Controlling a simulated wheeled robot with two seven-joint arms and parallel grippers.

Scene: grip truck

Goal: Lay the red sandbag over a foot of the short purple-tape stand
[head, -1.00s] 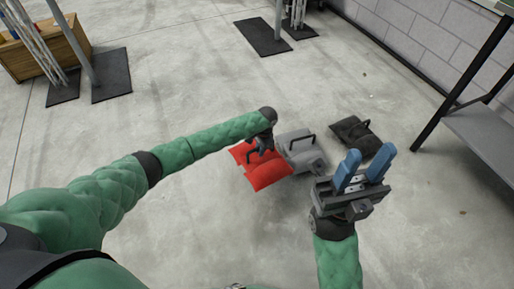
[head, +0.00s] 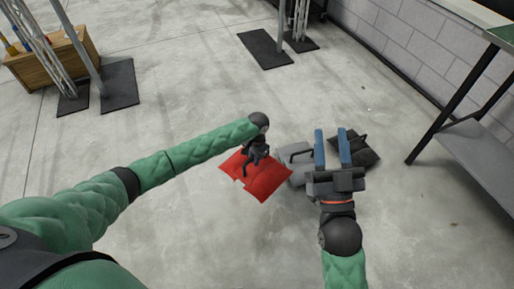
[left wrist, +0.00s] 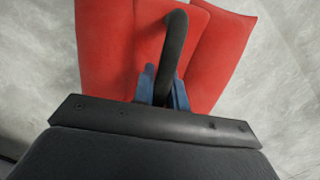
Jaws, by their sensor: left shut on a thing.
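The red sandbag (head: 262,182) is below my left gripper (head: 256,156) near the middle of the head view. In the left wrist view, the blue fingers of my left gripper (left wrist: 163,82) are shut on the bag's black handle (left wrist: 173,45), with both red halves (left wrist: 105,45) behind it. I cannot tell whether the bag is clear of the floor. My right gripper (head: 332,134) is open and empty, in front of the other bags from this view. No purple tape is visible on any stand, so I cannot pick out the short purple-tape stand.
A grey sandbag (head: 297,158) and a black sandbag (head: 361,151) lie right of the red one. Poles rise near black mats at upper left (head: 119,87) and top centre (head: 264,48). A wooden crate (head: 45,68) is far left, a metal shelf (head: 485,150) right. Floor between is clear.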

